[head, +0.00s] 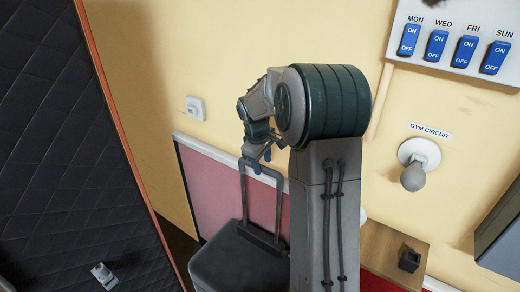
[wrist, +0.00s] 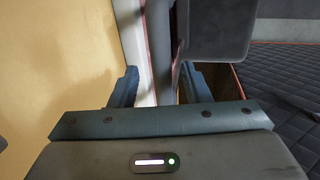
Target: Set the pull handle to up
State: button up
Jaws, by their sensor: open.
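The pull handle (head: 244,197) is a thin grey frame with two rods. It stands raised out of the top of a dark suitcase (head: 232,266) at the lower middle of the head view. My gripper (head: 261,160) is open at the handle's top crossbar, coming from above. In the wrist view, a grey bar of the handle (wrist: 158,58) runs between the two blue fingers of my gripper (wrist: 160,82). I cannot tell whether either finger touches it. The suitcase body (wrist: 215,28) shows beyond.
A black quilted panel (head: 70,150) fills the left. A switch panel (head: 455,45) and a round grey knob (head: 413,178) under a GYM CIRCUIT label are on the yellow wall at right. A wooden surface (head: 383,250) with a small black box (head: 409,260) stands below the knob.

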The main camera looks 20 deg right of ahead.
notch_tip(320, 180, up, 13)
jog(key=s+a+b, duration=0.1)
jog(key=a, duration=0.1)
jog(key=shift+s, duration=0.25)
jog(key=shift+a, duration=0.1)
jog(key=s+a+f+m, duration=0.2)
jog(key=s+a, duration=0.1)
jog(key=s, duration=0.5)
jog(key=s+a+f+m+t+y, duration=0.1)
jog(key=s+a+f+m, duration=0.1)
jog(key=s, duration=0.7)
jog(key=s+a+f+m+t, duration=0.1)
jog(key=s+a, duration=0.3)
jog(key=s, duration=0.5)
jog(key=shift+s+a+f+m+y, duration=0.15)
jog(key=shift+a+f+m+y, duration=0.25)
jog(key=shift+f+m, duration=0.5)
